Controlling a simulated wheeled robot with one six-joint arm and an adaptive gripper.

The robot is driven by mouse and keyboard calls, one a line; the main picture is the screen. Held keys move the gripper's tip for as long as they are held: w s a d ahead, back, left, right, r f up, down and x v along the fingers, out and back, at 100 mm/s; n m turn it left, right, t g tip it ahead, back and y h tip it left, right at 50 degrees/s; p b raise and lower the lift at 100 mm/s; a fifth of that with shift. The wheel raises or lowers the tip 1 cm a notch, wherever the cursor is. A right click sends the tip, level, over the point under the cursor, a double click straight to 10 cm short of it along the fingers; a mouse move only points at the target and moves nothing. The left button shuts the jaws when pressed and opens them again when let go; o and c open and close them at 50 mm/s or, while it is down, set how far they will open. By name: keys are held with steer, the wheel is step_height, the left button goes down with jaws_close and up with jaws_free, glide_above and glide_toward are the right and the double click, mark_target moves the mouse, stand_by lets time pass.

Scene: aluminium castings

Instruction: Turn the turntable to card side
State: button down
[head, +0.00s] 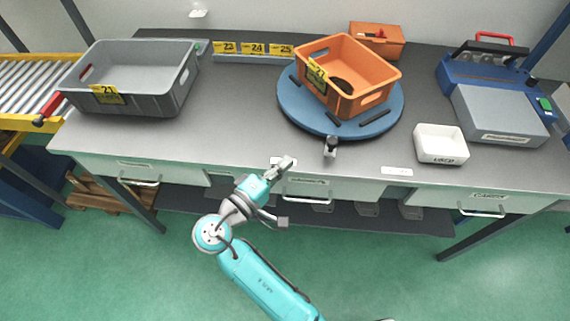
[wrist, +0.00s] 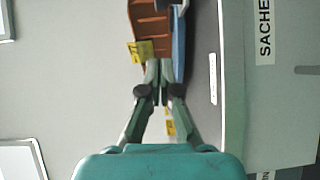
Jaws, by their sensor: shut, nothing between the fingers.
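The blue round turntable (head: 292,108) lies on the grey bench, with dark strips on its top. An orange crate (head: 362,68) stands on it. A yellow card (head: 317,73) is on the crate's left-front side in the head view. A small grey and dark handle (head: 331,147) sticks out at the turntable's front edge. My gripper (head: 287,161) is shut and empty near the bench's front edge, left of the handle and apart from the turntable. In the wrist view my gripper (wrist: 166,68) overlaps the turntable's edge (wrist: 179,50); the crate (wrist: 150,24) and card (wrist: 141,51) show beyond.
A grey crate (head: 135,102) stands at the left. A rail with several yellow number cards (head: 252,49) lies at the back. An orange box (head: 378,38) is behind the turntable. A white bin (head: 441,145) and blue-grey machine (head: 497,112) stand at the right. Bench left of the turntable is clear.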

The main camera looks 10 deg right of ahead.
steer(key=x, duration=0.6)
steer(key=shift+w+d, duration=0.15)
steer(key=shift+d, duration=0.15)
steer(key=d, duration=0.3)
steer(key=shift+d+f, duration=0.1)
steer(key=shift+f, duration=0.05)
steer(key=shift+d, duration=0.5)
steer(key=shift+d, duration=0.1)
